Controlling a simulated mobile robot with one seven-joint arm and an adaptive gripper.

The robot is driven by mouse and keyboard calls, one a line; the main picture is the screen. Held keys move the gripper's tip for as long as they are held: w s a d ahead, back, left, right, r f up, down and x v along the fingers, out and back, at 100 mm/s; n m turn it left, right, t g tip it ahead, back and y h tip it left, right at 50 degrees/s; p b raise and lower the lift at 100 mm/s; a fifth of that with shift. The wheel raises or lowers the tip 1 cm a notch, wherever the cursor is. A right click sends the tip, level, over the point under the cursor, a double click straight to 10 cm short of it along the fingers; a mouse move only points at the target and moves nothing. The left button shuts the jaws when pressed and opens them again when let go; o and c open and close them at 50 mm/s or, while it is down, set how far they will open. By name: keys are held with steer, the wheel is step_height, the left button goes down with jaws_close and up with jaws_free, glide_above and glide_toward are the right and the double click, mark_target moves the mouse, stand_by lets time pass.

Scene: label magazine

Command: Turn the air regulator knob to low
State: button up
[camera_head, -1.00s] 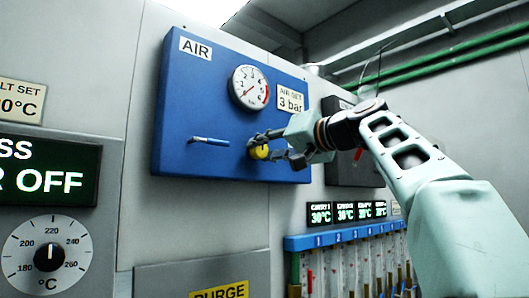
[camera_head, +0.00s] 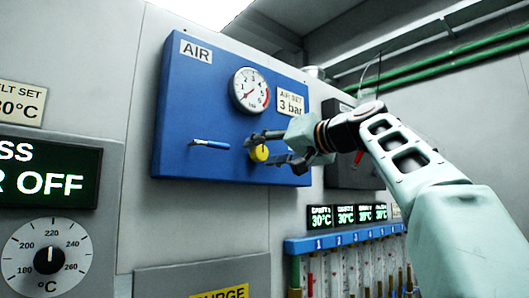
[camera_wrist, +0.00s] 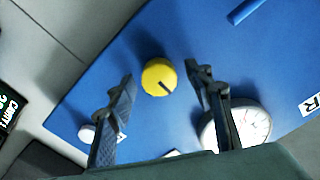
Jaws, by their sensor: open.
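The yellow air regulator knob (camera_head: 259,153) is on the blue AIR panel (camera_head: 215,105), below the round pressure gauge (camera_head: 249,90). In the wrist view the knob (camera_wrist: 158,77) has a dark pointer line on its face, running toward the lower right there. My gripper (camera_head: 262,147) is at the knob in the head view, with its fingers spread. In the wrist view my gripper (camera_wrist: 160,85) is open, one finger to each side of the knob, with blue panel showing between each finger and the knob. Neither finger appears to touch it.
A blue lever (camera_head: 210,144) sticks out left of the knob. An "AIR SET 3 bar" label (camera_head: 291,103) is beside the gauge. A temperature dial (camera_head: 48,261) is at lower left. Flow tubes under a blue strip (camera_head: 345,238) stand below right.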

steer(key=v, duration=1.2)
